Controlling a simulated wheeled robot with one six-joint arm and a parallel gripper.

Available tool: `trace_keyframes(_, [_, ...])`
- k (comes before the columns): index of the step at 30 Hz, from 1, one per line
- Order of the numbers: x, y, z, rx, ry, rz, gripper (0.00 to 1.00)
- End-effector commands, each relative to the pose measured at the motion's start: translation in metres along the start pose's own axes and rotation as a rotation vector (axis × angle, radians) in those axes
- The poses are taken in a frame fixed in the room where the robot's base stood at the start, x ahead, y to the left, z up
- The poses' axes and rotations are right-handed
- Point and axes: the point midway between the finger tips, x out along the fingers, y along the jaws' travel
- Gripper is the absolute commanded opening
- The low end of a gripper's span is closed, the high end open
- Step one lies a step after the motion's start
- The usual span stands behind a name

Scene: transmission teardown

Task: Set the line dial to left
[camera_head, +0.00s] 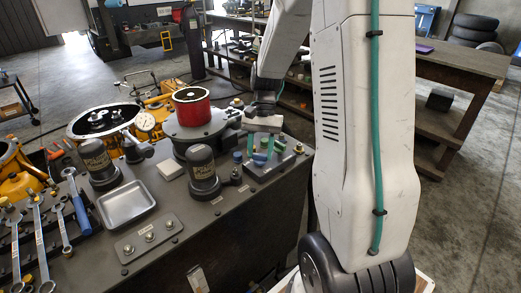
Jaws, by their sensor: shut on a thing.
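My gripper (263,110) hangs over the back right of the dark bench, behind the valve plate. It is shut on a pale block (262,123) just under it, though its fingers are small and dark here. The valve plate (270,158) carries several green and blue handles and knobs. A grey plate (148,238) with several round metal fittings lies at the bench's front. I cannot tell from this view which fitting is the line dial or which way it points. A round white gauge (145,122) stands further back.
A red cylinder (192,106) sits on a grey round housing (190,132) left of my gripper. Two dark motors (203,172) (97,163), a metal tray (127,203) and wrenches (63,222) crowd the bench. A wooden workbench (450,60) stands behind; open floor lies at right.

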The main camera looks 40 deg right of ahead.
Motion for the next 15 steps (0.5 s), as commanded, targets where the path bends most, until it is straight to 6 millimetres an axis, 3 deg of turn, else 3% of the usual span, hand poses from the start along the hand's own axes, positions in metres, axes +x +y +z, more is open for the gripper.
trace_keyframes(15, [-0.0008,-0.0015,-0.0002,-0.156,0.003,0.064,0.19])
